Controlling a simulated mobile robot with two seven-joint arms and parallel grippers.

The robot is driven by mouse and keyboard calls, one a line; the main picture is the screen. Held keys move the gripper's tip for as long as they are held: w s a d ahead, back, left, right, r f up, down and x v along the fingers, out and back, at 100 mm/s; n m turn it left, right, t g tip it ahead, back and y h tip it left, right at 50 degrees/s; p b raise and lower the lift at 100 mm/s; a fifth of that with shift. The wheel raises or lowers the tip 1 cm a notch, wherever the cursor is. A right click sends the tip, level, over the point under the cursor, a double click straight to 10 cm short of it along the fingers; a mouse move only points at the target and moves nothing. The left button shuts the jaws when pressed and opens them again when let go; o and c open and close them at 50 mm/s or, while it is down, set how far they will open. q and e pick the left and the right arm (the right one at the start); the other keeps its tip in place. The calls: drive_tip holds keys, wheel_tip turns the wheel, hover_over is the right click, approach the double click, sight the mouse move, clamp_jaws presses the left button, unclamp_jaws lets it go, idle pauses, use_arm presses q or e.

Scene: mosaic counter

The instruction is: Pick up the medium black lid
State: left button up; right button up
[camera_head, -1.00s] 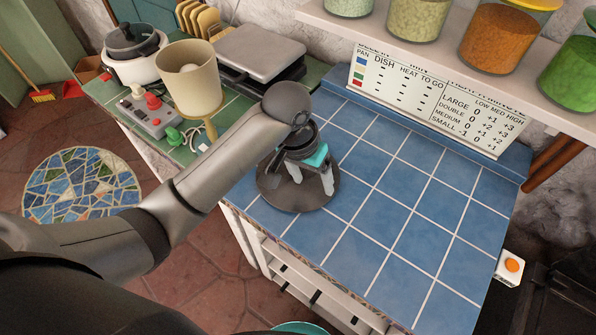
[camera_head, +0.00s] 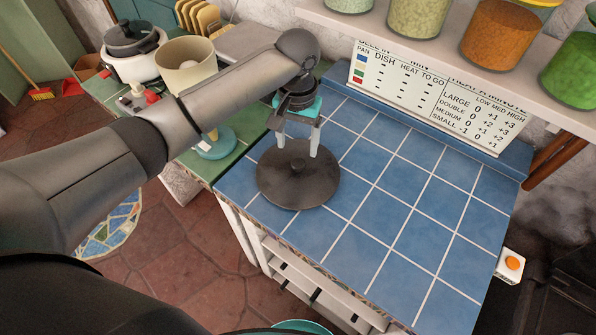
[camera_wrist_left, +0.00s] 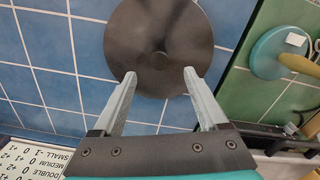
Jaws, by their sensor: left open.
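The black lid (camera_head: 285,188) lies flat on the blue tiled counter (camera_head: 385,225), a dark round disc near its left edge. It also shows in the left wrist view (camera_wrist_left: 135,30), with a small knob (camera_wrist_left: 159,60) at its middle. My left gripper (camera_head: 298,151) is open and empty, fingers pointing down at the far side of the lid. In the left wrist view its fingertips (camera_wrist_left: 160,73) are spread on either side of the knob's line, over the lid's near rim. I cannot tell their exact height above it. My right gripper is not in view.
A green tiled counter joins on the left, with a beige container (camera_head: 186,63), a teal round base (camera_head: 212,146) and a pot with a dark lid (camera_head: 130,42). A sign (camera_head: 430,95) and a shelf of jars stand behind. The blue tiles right of the lid are clear.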

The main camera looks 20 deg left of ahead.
sight(299, 161)
use_arm(q)
wheel_tip(299, 161, down, 7)
drive_tip(key=shift+w+d+f+b, duration=0.1)
drive_tip(key=shift+f+b, duration=0.1)
drive_tip(key=shift+b, duration=0.3)
drive_tip(key=shift+c, duration=0.2)
clamp_jaws()
idle(0.3)
